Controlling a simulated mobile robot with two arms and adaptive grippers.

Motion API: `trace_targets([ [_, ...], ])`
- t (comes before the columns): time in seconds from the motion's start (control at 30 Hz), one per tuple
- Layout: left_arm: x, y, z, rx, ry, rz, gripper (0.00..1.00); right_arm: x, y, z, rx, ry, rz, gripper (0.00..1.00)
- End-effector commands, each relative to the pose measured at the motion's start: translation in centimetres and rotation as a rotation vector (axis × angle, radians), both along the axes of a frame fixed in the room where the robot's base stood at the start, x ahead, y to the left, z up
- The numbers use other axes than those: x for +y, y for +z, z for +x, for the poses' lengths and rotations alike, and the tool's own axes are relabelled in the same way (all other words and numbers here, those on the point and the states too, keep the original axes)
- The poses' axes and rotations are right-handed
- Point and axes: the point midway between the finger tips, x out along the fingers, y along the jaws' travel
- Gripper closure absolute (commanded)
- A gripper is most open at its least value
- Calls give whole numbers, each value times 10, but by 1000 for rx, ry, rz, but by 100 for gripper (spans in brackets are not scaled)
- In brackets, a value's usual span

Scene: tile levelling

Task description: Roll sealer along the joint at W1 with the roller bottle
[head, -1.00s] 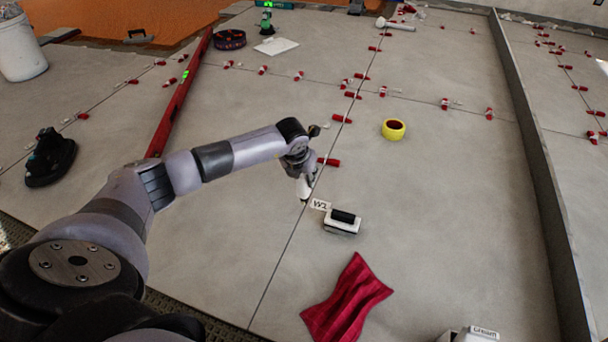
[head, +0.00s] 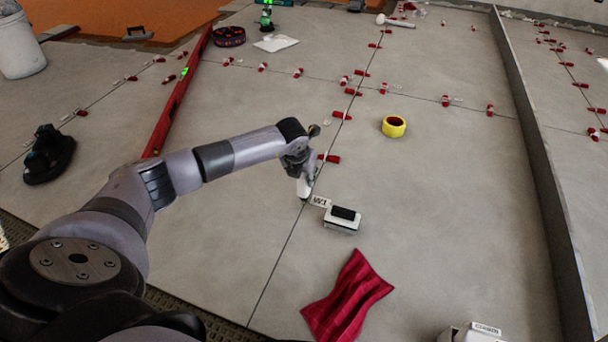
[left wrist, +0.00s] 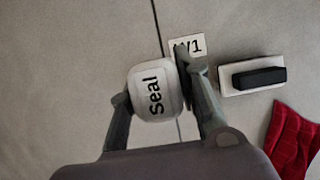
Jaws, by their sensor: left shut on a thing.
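My left gripper (head: 303,181) is shut on the white roller bottle (head: 303,188). In the left wrist view the bottle (left wrist: 156,92) shows a "Seal" label between the two fingers. It is held with its lower end at or just above the floor joint (head: 290,240), beside the W1 label (head: 320,201); I cannot tell whether its tip touches. In the left wrist view the W1 label (left wrist: 188,46) lies just right of the joint (left wrist: 158,30), partly covered by a finger. My right gripper is not in view.
A white block with a black top (head: 342,219) lies just right of W1. A red cloth (head: 346,298) lies nearer. A yellow tape roll (head: 394,127) and red levelling clips (head: 329,158) are farther off. A red level (head: 178,100) lies left. Bare tile lies along the near joint.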

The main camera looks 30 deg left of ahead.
Motion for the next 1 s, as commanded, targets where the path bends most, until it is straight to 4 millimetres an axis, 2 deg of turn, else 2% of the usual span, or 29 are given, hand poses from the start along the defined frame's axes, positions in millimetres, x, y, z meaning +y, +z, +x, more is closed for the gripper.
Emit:
trace_targets([
  [1.0,0,-11,0,-1,0,0,97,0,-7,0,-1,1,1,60],
])
